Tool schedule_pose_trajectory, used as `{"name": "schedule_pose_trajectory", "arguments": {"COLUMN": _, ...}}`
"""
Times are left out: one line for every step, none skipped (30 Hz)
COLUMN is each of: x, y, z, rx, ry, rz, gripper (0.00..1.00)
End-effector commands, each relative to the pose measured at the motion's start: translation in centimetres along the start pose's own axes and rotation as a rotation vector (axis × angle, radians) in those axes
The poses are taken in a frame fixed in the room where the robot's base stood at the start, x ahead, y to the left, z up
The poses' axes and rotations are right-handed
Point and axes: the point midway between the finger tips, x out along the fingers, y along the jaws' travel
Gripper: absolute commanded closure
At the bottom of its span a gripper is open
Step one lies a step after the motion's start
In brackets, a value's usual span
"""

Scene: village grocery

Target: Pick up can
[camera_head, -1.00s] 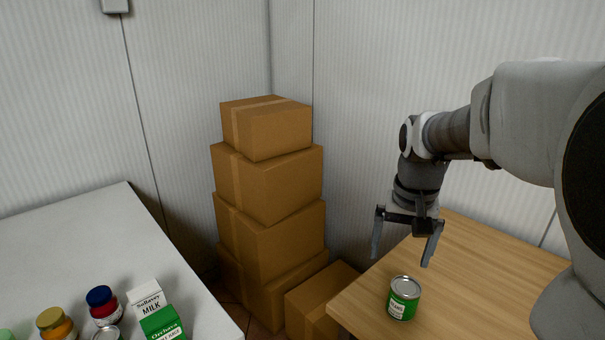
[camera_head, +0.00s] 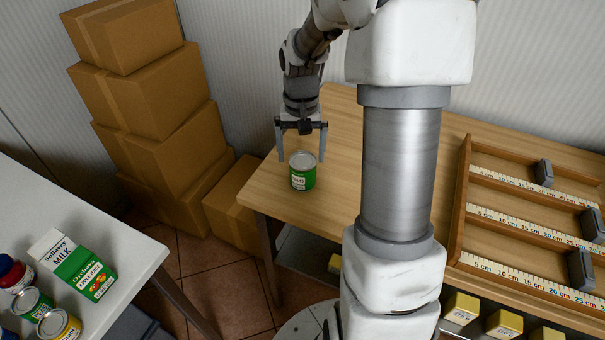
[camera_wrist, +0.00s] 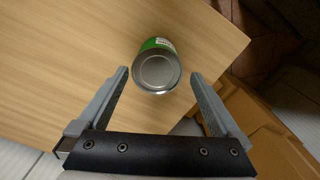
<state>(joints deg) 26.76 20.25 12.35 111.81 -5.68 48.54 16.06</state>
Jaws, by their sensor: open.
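A green can (camera_head: 303,172) with a silver lid and a white label stands upright on the wooden table (camera_head: 340,120), near its left corner. In the wrist view the can (camera_wrist: 158,70) shows its round metal lid, just beyond and between the fingertips. My gripper (camera_head: 301,157) is open and empty, pointing down behind the can, with one finger towards each side of it. In the wrist view the two fingers of my gripper (camera_wrist: 159,75) are spread wider than the can and do not appear to touch it.
A wooden tray with rulers (camera_head: 510,215) lies on the table's right. Stacked cardboard boxes (camera_head: 150,110) stand left of the table. A white table (camera_head: 120,235) at lower left holds a green-and-white carton (camera_head: 85,270), jars and cans. The wood around the can is clear.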

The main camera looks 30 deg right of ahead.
Motion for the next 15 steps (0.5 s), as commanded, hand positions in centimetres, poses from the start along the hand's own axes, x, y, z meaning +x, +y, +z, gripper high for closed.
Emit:
{"name": "schedule_pose_trajectory", "arguments": {"x": 0.6, "y": 0.0, "z": 0.0, "rx": 0.001, "ry": 0.0, "rz": 0.0, "gripper": 0.0}}
{"name": "schedule_pose_trajectory", "arguments": {"x": 0.7, "y": 0.0, "z": 0.0, "rx": 0.001, "ry": 0.0, "rz": 0.0, "gripper": 0.0}}
{"name": "schedule_pose_trajectory", "arguments": {"x": 0.8, "y": 0.0, "z": 0.0, "rx": 0.001, "ry": 0.0, "rz": 0.0, "gripper": 0.0}}
{"name": "schedule_pose_trajectory", "arguments": {"x": 0.9, "y": 0.0, "z": 0.0, "rx": 0.001, "ry": 0.0, "rz": 0.0, "gripper": 0.0}}
{"name": "schedule_pose_trajectory", "arguments": {"x": 1.1, "y": 0.0, "z": 0.0, "rx": 0.001, "ry": 0.0, "rz": 0.0, "gripper": 0.0}}
{"name": "schedule_pose_trajectory", "arguments": {"x": 1.3, "y": 0.1, "z": 0.0, "rx": 0.001, "ry": -0.001, "rz": 0.0, "gripper": 0.0}}
{"name": "schedule_pose_trajectory", "arguments": {"x": 1.5, "y": 0.1, "z": 0.1, "rx": 0.002, "ry": -0.001, "rz": 0.0, "gripper": 0.0}}
{"name": "schedule_pose_trajectory", "arguments": {"x": 1.8, "y": 0.1, "z": 0.1, "rx": 0.002, "ry": -0.001, "rz": 0.0, "gripper": 0.0}}
{"name": "schedule_pose_trajectory", "arguments": {"x": 2.3, "y": 0.2, "z": 0.1, "rx": 0.002, "ry": -0.002, "rz": 0.0, "gripper": 0.0}}
{"name": "schedule_pose_trajectory", "arguments": {"x": 2.7, "y": 0.2, "z": 0.1, "rx": 0.002, "ry": -0.003, "rz": 0.0, "gripper": 0.0}}
{"name": "schedule_pose_trajectory", "arguments": {"x": 3.2, "y": 0.3, "z": 0.2, "rx": 0.001, "ry": -0.003, "rz": 0.0, "gripper": 0.0}}
{"name": "schedule_pose_trajectory", "arguments": {"x": 3.8, "y": 0.4, "z": 0.2, "rx": 0.0, "ry": -0.002, "rz": 0.0, "gripper": 0.0}}
{"name": "schedule_pose_trajectory", "arguments": {"x": 4.3, "y": 0.4, "z": 0.2, "rx": 0.0, "ry": -0.002, "rz": 0.0, "gripper": 0.0}}
{"name": "schedule_pose_trajectory", "arguments": {"x": 4.8, "y": 0.4, "z": 0.2, "rx": 0.0, "ry": -0.003, "rz": -0.001, "gripper": 0.0}}
{"name": "schedule_pose_trajectory", "arguments": {"x": 5.4, "y": 0.4, "z": 0.2, "rx": 0.0, "ry": -0.003, "rz": -0.001, "gripper": 0.0}}
